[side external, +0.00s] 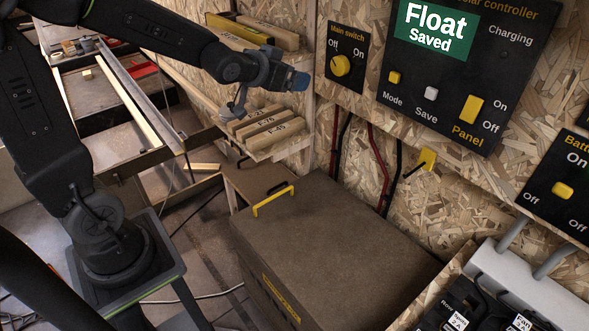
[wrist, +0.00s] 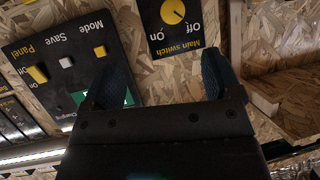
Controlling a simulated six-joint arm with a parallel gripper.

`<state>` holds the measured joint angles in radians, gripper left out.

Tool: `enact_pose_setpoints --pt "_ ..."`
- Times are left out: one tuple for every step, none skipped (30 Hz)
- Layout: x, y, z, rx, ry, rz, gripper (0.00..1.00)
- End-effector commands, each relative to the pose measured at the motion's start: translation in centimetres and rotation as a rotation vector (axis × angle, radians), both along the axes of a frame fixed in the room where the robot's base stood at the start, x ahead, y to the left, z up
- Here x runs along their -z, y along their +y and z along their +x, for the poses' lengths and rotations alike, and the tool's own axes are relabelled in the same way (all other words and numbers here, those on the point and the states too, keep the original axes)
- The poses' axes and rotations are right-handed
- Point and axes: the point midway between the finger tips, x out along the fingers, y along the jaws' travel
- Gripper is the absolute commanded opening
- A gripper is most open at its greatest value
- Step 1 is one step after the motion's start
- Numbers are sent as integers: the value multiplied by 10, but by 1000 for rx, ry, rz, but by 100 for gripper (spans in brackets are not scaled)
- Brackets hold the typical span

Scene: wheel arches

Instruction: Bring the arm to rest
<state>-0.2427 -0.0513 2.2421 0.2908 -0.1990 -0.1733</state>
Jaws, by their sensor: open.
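My gripper (side external: 299,81) is in the air in front of the wooden wall, just left of the main switch panel (side external: 331,82). In the wrist view its two dark blue fingers stand wide apart with nothing between them (wrist: 163,82). The main switch has a yellow round knob (side external: 340,65), which also shows upside down in the wrist view (wrist: 172,11). My fingers appear apart from the panel. My arm reaches across from its base at the left, elbow raised.
The solar controller (side external: 520,60) reads "Float Saved" on a green screen (side external: 433,30). A battery panel (side external: 565,165) is at right. Wooden blocks (side external: 262,128) lie on a shelf below my gripper. A brown box with a yellow handle (side external: 330,240) stands below.

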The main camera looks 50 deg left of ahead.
Motion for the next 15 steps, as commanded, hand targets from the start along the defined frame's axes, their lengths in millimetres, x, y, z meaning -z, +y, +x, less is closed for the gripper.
enact_pose_setpoints --pt "-8 -12 -20 -4 49 -5 84" --pt "-10 -18 -32 -7 86 -9 84" --pt "-12 -26 -49 -10 138 -17 84" --pt "-12 -32 -62 -10 176 -23 84" --pt "-13 -39 -76 -7 216 -32 84" --pt "-12 -47 -95 -2 269 -42 84" --pt "-12 -53 -109 4 307 -50 84" --pt "-11 -59 -124 12 345 -58 84" --pt "-10 -66 -142 24 393 -69 84" --pt "-8 -72 -155 34 428 -78 84" --pt "-7 -76 -167 44 461 -84 84" --pt "-5 -82 -182 58 501 -95 84" --pt "-4 -85 -192 68 527 -99 84" --pt "-3 -89 -202 78 551 -104 84" --pt "-1 -92 -212 90 578 -110 84"
